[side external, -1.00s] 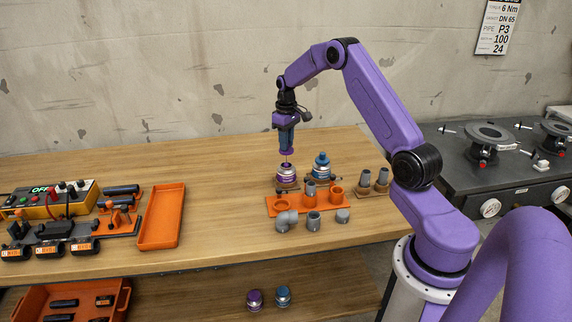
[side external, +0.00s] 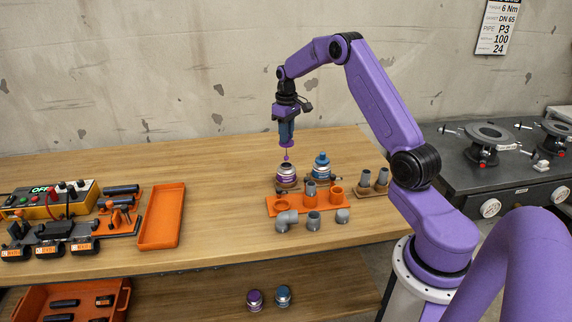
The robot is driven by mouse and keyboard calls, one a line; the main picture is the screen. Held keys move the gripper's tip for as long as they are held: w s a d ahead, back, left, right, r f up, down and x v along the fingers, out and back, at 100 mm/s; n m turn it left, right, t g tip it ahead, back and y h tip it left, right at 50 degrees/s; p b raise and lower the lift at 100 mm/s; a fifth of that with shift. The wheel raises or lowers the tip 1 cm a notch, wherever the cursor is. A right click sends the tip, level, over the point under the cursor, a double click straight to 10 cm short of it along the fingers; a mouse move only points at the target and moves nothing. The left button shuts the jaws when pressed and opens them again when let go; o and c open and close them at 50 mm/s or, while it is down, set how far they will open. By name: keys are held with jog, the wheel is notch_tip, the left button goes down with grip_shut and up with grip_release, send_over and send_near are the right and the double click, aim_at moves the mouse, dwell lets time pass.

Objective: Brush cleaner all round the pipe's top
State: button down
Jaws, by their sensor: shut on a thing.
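My gripper (side external: 286,143) is shut on the purple cap of a brush, whose thin stem and small purple dauber (side external: 286,158) hang below. The dauber is just above the open mouth of the purple-labelled cleaner can (side external: 286,175). A grey pipe (side external: 310,189) stands upright in the orange holder (side external: 288,204), to the right and in front of the can. Whether its top carries cleaner is too small to tell.
A blue-capped can (side external: 321,166) stands right of the cleaner can. Grey fittings (side external: 287,220) lie in front of the holder. Two grey pieces (side external: 373,178) stand on a wooden block at right. An orange tray (side external: 162,216) lies left; bare bench lies between.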

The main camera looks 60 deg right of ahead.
jog(key=shift+r, duration=1.05)
jog(key=shift+s, duration=0.1)
jog(key=s+a, duration=0.3)
jog(key=s, duration=1.1)
jog(key=f, duration=0.2)
jog(key=s+f, duration=0.1)
jog(key=f, duration=0.1)
jog(key=shift+s+a+f, duration=0.2)
jog(key=shift+f, duration=0.15)
jog(key=shift+w+a+f, duration=0.2)
jog(key=shift+w+a, duration=0.05)
jog(key=shift+a, duration=0.05)
jog(key=shift+w+d, duration=0.1)
jog(key=shift+w, duration=0.05)
